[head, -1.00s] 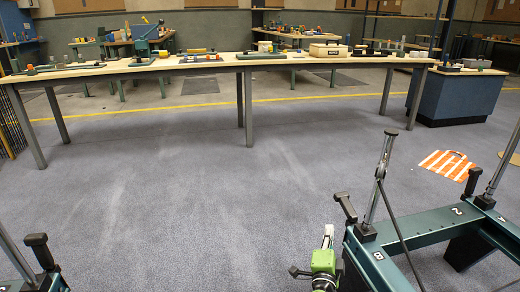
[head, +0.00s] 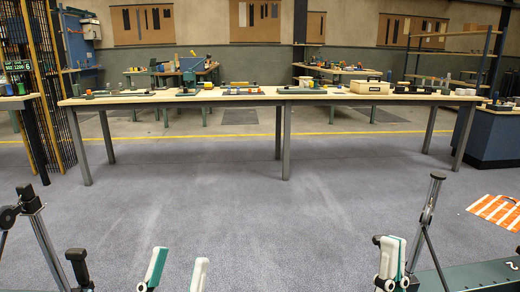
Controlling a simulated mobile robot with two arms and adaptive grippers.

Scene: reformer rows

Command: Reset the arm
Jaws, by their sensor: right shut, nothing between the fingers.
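My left gripper (head: 177,266) shows at the bottom edge, left of centre, with its teal-and-white finger and its white finger apart and nothing between them. My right gripper (head: 392,262) is at the bottom right, its pale fingers close together and empty, in front of the green machine frame. Most of both my arms is out of view. A silver post with a black top (head: 427,220) stands tilted just right of my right gripper. Another silver post with a black clamp (head: 40,235) leans at the lower left, near a black-handled lever (head: 78,268).
A green machine frame (head: 470,277) is cut off at lower right. An orange-striped mat (head: 497,211) lies on the floor beyond it. A long workbench (head: 235,98) with tools and boxes spans the back, and a blue cabinet (head: 490,138) stands right. The grey floor between is clear.

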